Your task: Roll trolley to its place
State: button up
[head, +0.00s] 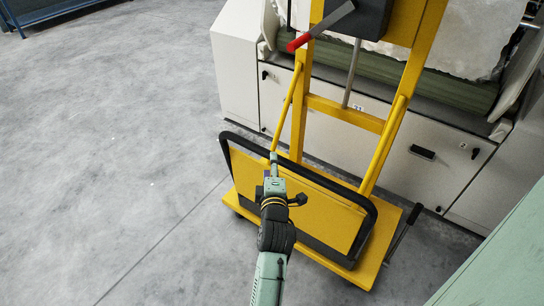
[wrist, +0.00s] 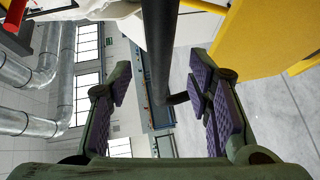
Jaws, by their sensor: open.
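The yellow trolley (head: 320,215) stands on the floor in the head view, with a low platform, a tall yellow frame and a black tubular push bar (head: 330,183) along its near side. My gripper (head: 273,165) is at this bar, near its left half. In the wrist view the dark bar (wrist: 158,45) runs from the top edge down between the two purple-padded fingers of my gripper (wrist: 160,97). The fingers are open, with a gap on each side of the bar. The trolley's wheels are mostly hidden, and no marked place for it can be made out.
A pale machine (head: 405,150) with a green roller (head: 440,80) and whitish fibre stands right behind the trolley. A light green panel (head: 505,250) closes in the lower right. A blue rack (head: 50,12) is far at upper left. The grey floor (head: 110,130) at left is clear.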

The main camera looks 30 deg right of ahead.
jog(key=shift+p+x, duration=0.6)
jog(key=shift+x, duration=2.15)
grip_shut()
